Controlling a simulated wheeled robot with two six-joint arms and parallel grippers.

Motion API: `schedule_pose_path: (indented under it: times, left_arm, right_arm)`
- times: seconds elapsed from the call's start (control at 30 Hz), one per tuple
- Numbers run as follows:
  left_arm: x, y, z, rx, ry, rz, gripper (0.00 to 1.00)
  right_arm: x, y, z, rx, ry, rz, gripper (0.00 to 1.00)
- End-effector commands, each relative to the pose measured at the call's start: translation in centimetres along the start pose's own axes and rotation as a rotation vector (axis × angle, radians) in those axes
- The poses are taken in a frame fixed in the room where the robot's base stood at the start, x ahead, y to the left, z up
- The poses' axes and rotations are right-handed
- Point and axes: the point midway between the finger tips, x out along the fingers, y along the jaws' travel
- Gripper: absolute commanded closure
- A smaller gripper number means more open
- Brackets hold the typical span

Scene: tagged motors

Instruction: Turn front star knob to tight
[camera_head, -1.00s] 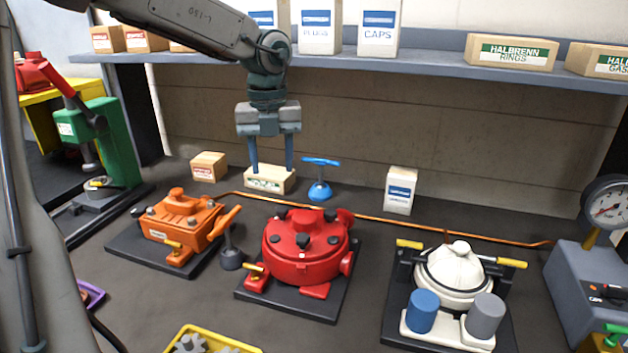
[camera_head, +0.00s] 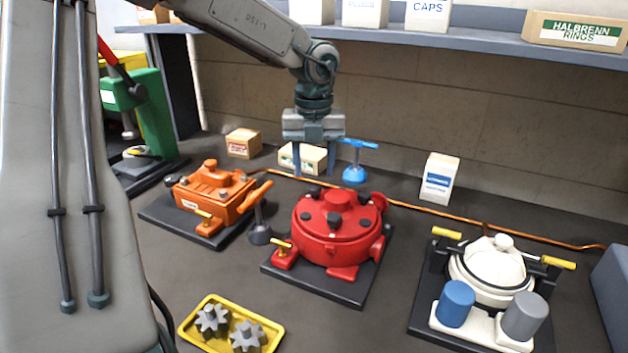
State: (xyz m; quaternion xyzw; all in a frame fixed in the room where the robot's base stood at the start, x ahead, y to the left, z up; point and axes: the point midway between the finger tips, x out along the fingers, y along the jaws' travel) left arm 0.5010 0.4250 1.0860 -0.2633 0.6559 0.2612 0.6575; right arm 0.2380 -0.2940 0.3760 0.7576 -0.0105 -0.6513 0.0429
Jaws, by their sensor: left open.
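The red motor (camera_head: 335,243) sits on a dark base plate in the middle of the bench. Several dark knobs stand on its round top. One dark knob (camera_head: 335,219) is at the front of the top, but its star shape is too small to make out. My left gripper (camera_head: 312,172) is open and empty, its fingers pointing down. In the picture it hangs just above and behind the red motor, overlapping a small tan box (camera_head: 287,160). I cannot tell its exact distance from the motor. My right gripper is not in view.
An orange motor (camera_head: 212,192) stands left, a white-lidded one (camera_head: 490,272) right. A blue valve handle (camera_head: 356,165) and a copper pipe (camera_head: 455,222) lie behind. A yellow tray (camera_head: 190,325) holds grey gears. A shelf (camera_head: 455,41) crosses above.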

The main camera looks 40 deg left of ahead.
Motion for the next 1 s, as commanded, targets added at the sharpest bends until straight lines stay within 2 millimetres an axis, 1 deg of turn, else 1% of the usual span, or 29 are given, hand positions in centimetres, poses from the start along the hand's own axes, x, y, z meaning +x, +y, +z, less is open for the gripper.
schedule_pose_path:
  times: [0.03,0.1,0.23,0.4,0.6,0.67,0.7,0.83,0.87,1.0]
  left_arm:
    - [0.9,0.0,-0.1,0.001,0.004,0.001,0.53]
    - [1.8,0.0,0.0,0.000,0.002,0.001,0.53]
    - [3.1,0.0,0.0,0.001,0.001,0.000,0.53]
    - [3.7,0.0,0.0,-0.001,0.001,0.000,0.53]
    - [3.7,0.0,0.0,-0.001,0.000,0.000,0.53]
    - [3.7,0.0,0.0,-0.001,0.000,-0.001,0.63]
    - [3.7,0.0,0.0,0.000,0.000,-0.001,0.71]
    - [3.7,0.0,0.0,0.000,0.000,-0.001,0.96]
    - [3.7,0.0,0.0,0.000,0.000,-0.001,0.98]
    - [3.7,0.0,0.0,0.004,-0.001,-0.001,0.98]
  right_arm:
    - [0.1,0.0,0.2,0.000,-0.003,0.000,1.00]
    - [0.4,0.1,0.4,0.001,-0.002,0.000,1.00]
    - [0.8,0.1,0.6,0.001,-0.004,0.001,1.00]
    - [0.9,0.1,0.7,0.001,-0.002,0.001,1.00]
    - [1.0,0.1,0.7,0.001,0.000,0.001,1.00]
    - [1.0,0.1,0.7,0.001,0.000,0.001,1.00]
    - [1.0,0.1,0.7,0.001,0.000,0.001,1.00]
    - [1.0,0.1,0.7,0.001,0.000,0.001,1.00]
    - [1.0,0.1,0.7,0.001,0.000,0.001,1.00]
    - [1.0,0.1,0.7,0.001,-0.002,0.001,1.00]
